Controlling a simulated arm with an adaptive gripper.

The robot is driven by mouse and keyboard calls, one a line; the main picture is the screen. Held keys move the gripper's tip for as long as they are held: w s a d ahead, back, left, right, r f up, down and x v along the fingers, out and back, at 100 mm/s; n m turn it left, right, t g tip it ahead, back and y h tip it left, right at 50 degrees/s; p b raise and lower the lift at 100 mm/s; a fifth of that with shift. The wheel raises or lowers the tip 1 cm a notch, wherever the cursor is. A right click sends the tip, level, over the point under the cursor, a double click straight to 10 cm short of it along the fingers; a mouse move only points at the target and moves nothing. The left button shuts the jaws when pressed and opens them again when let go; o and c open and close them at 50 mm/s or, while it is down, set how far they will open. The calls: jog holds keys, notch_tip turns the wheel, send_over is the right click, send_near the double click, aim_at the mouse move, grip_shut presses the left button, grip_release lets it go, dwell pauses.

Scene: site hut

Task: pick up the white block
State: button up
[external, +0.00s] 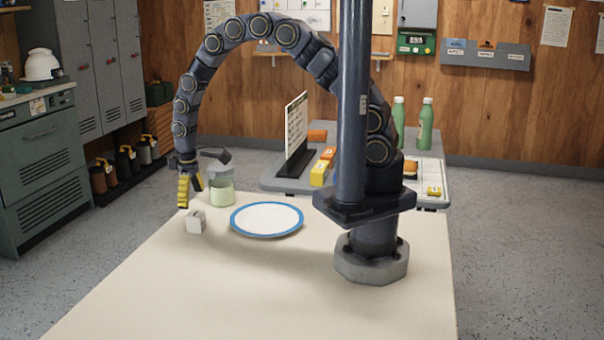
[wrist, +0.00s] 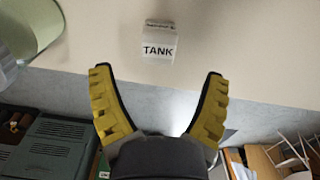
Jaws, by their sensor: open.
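The white block (external: 196,222) stands on the cream table near its far left edge. In the wrist view the white block (wrist: 159,42) shows dark "TANK" lettering and lies beyond the fingertips, roughly centred between them. My gripper (external: 189,189) hangs above the table's far left corner, above and slightly left of the block in the external view. In the wrist view my gripper (wrist: 158,75) has its two yellow fingers spread wide, with nothing between them. The block is apart from the fingers.
A blue-rimmed white plate (external: 237,225) lies right of the block. The table's near part (external: 250,290) is clear.

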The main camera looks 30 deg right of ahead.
aim_at(195, 213)
jog(key=f, duration=0.7)
jog(key=shift+d, duration=0.2)
jog(key=c, duration=1.2)
